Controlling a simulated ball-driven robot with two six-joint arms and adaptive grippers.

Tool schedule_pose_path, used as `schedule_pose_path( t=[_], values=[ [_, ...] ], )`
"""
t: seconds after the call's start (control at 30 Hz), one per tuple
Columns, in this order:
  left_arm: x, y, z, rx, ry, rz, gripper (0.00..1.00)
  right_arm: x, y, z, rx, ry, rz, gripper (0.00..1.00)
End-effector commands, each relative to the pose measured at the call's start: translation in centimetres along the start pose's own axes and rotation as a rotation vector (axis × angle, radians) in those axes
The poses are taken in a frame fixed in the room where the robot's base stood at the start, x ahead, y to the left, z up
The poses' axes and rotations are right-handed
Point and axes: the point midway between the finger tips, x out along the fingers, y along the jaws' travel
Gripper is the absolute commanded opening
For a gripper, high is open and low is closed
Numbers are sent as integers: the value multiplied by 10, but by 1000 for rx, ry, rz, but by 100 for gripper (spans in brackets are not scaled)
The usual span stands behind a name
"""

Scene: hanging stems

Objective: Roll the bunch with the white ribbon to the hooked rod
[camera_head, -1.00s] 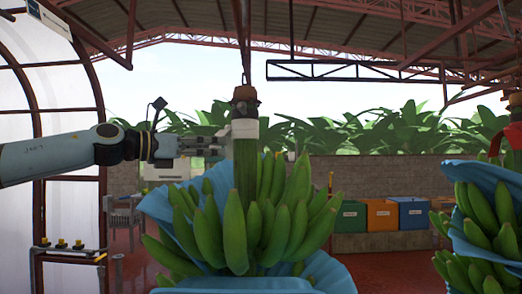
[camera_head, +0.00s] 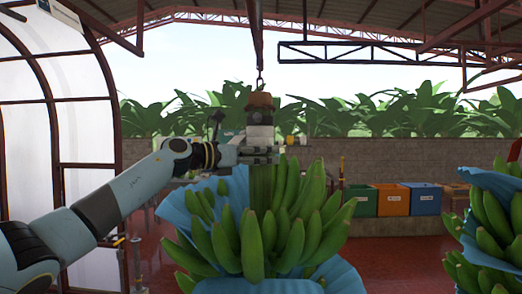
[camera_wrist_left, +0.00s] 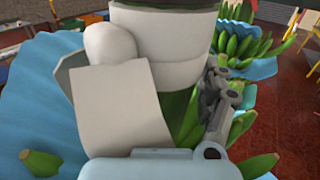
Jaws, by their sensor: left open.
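A bunch of green bananas (camera_head: 262,235) hangs upright in the head view, in an open blue cover. Its thick stem hangs from a hook under an overhead beam. The white ribbon (camera_head: 260,132) is wrapped around the stem's top; its knot and loose tail fill much of the left wrist view (camera_wrist_left: 168,60). My left gripper (camera_head: 260,153) is at the stem just below the ribbon, open, its fingers reaching across the stem. One finger shows right of the stem in the wrist view; the other is hidden. My right gripper is not in view. I cannot make out the hooked rod.
Another banana bunch (camera_head: 496,215) in a blue cover hangs at the right edge. Green, orange and blue crates (camera_head: 408,200) stand by the back wall. A curved frame with clear sheeting stands at left. Red floor between is open.

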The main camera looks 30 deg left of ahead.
Motion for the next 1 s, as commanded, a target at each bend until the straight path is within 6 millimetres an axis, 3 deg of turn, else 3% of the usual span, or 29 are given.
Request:
schedule_pose_path(
  t=[0.23, 0.8, 1.0],
  values=[
    [1, 0, -1, 0, 0, 0, 78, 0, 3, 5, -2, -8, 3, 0],
    [0, 0, 0, 0, 0, 1, 3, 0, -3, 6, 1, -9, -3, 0],
    [0, 0, -1, 0, 0, 1, 0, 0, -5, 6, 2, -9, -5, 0]
  ],
)
